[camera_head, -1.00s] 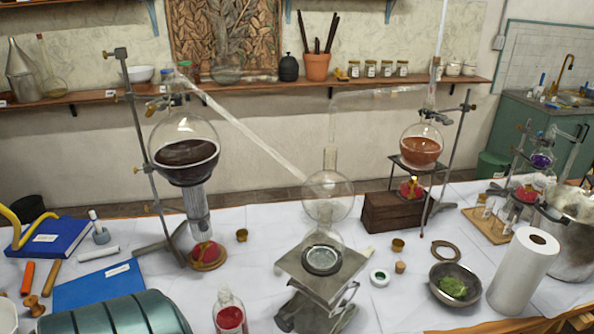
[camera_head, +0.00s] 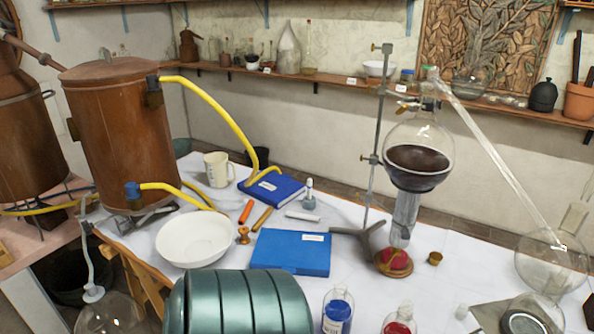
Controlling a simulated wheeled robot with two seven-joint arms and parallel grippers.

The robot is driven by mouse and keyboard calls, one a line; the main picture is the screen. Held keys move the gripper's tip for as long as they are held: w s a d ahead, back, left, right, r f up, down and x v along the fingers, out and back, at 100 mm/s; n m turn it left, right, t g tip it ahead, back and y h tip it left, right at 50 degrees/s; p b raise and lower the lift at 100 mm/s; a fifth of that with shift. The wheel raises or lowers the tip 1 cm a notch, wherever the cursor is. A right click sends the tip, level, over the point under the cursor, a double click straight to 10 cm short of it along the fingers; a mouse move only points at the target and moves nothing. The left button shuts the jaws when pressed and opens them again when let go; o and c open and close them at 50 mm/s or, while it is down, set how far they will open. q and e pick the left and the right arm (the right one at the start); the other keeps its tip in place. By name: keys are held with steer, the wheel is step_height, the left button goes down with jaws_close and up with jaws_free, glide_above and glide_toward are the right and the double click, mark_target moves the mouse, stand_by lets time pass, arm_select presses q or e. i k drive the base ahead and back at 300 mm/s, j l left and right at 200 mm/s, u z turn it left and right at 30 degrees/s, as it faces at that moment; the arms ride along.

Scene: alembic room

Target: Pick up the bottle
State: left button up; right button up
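Two small bottles stand at the front edge of the table in the head view. One bottle (camera_head: 338,311) holds blue liquid and has a pale label. The other bottle (camera_head: 399,322) holds red liquid and is cut off by the bottom of the picture. Which of them the task means cannot be told. Neither of my grippers is in view, and nothing visible touches the bottles.
A green ribbed cylinder (camera_head: 240,303) lies left of the bottles. A white bowl (camera_head: 194,240), blue books (camera_head: 291,251) and a stand with a dark-filled flask (camera_head: 418,160) are behind. A copper vessel (camera_head: 122,140) with yellow hoses stands at left. Glassware is at right.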

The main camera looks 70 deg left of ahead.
mark_target(338, 306)
steer(key=u, duration=1.9)
steer(key=j, duration=0.1)
